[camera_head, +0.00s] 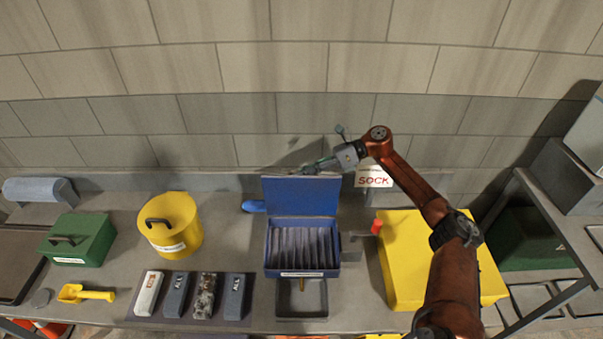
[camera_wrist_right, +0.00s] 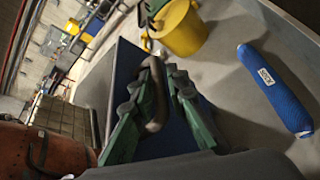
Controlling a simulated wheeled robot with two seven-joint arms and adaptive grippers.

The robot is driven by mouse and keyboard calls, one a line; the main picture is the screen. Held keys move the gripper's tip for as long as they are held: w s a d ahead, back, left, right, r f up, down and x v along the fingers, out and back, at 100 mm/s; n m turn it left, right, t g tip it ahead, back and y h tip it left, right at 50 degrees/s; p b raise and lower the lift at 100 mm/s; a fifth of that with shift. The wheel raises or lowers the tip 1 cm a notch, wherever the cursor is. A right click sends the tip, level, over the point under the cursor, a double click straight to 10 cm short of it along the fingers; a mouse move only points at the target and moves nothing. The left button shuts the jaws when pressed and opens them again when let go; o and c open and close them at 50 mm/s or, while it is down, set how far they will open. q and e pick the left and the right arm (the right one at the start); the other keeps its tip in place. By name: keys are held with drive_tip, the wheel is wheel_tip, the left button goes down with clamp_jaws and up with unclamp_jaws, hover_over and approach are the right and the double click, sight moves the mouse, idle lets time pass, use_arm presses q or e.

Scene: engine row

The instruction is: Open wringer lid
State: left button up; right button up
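The wringer (camera_head: 302,262) is a blue box on the bench, with a row of grey ribs inside. Its blue lid (camera_head: 300,196) stands raised, roughly upright, at the back edge of the box. My right gripper (camera_head: 318,166) is at the upper part of the lid, on its outer side. In the right wrist view its green fingers (camera_wrist_right: 160,85) lie on either side of the dark lid handle (camera_wrist_right: 156,105) and look shut on it. The blue lid face (camera_wrist_right: 125,60) shows behind them. My left gripper is not in view.
A yellow bucket (camera_head: 173,226), a green box (camera_head: 76,240) and several labelled blocks stand left of the wringer. A blue sock (camera_wrist_right: 277,90) lies behind it. A large yellow box (camera_head: 400,262) stands right, under my right arm. The tiled wall is close behind.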

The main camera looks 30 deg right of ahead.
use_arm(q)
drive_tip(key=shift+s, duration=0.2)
use_arm(e)
drive_tip(key=v, duration=1.2)
drive_tip(key=shift+f, duration=0.1)
